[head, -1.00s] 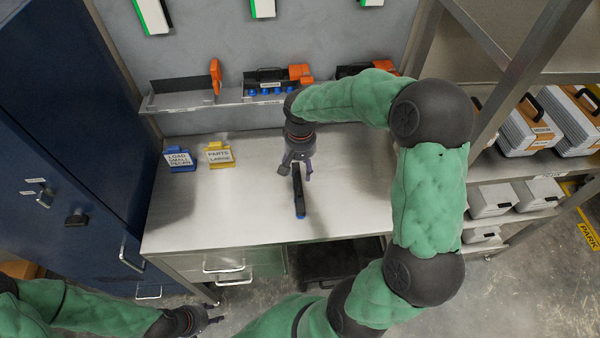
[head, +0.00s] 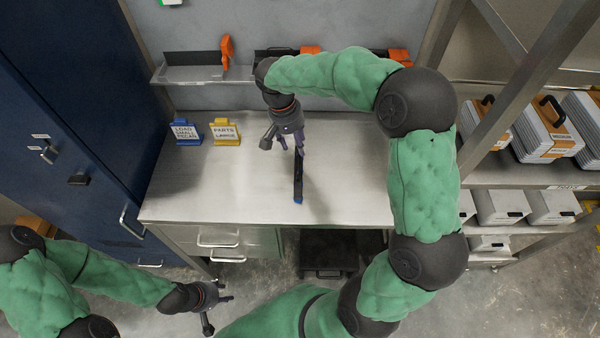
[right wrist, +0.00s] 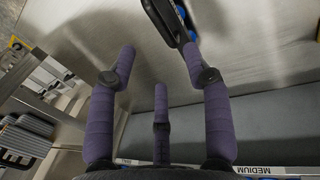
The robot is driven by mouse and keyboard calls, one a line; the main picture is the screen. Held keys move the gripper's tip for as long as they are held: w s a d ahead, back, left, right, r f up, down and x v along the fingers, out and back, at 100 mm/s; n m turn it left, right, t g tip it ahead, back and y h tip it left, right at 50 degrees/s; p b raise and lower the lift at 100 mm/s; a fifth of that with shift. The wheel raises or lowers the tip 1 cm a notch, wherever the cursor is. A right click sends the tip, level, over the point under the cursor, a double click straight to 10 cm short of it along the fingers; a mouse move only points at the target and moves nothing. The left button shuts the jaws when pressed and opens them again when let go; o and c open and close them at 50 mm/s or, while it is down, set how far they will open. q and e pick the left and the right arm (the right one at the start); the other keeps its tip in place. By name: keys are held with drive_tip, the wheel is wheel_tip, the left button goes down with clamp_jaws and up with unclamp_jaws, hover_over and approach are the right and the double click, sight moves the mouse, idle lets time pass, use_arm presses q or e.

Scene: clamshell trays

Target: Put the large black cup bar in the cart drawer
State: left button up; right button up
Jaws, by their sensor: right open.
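The large black cup bar (head: 298,184) lies on the metal worktable, long side toward the front, with a blue bit at its near end. My right gripper (head: 299,153) is open at the bar's far end. In the right wrist view the open right gripper (right wrist: 165,75) shows its fingers apart, with the black bar (right wrist: 163,18) beside the right-hand finger's tip. Whether they touch I cannot tell. My left gripper (head: 217,308) is open and empty, low at the left. Drawers with bar handles (head: 219,240) sit under the table's left part; they look shut.
A blue sign (head: 185,132) and a yellow sign (head: 224,132) stand at the table's back left. A shelf (head: 190,74) with bins runs behind. A black case (head: 328,252) is under the table. A blue cabinet (head: 70,120) is left, a rack with cases right.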

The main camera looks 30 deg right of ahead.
sight(299, 159)
drive_tip(key=shift+s+d+f+b, duration=0.1)
drive_tip(key=shift+f+b, duration=0.2)
drive_tip(key=shift+f, duration=0.8)
drive_tip(key=shift+s+d+f+b, duration=0.15)
drive_tip(key=shift+f+b, duration=0.15)
drive_tip(key=shift+f, duration=0.8)
drive_tip(key=shift+s+d+f+b, duration=0.1)
drive_tip(key=shift+f+b, duration=0.2)
drive_tip(key=shift+f, duration=0.8)
drive_tip(key=shift+c, duration=0.3)
drive_tip(key=shift+r, duration=0.1)
clamp_jaws()
